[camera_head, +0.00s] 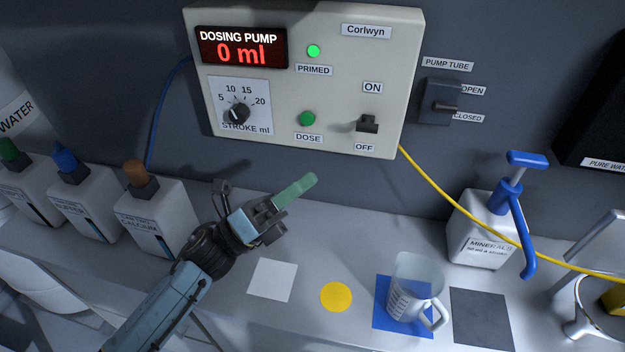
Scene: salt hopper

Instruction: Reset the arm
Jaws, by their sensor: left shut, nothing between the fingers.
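My left gripper (294,191) is shut, with its green fingers together and nothing between them. It is above the counter, below the dosing pump panel (300,148), and apart from it. The panel reads 0 ml, with the PRIMED lamp (313,51) lit bright green and the DOSE button (307,118) a darker green. My left arm comes in from the lower left. My right gripper is not in view.
A clear measuring jug (410,285) stands on a blue square (382,318). A white square (273,280), yellow disc (335,296) and grey square (481,318) lie beside it. Bottles, including the calcium one (158,222), stand left; a minerals pump bottle (478,232) stands right.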

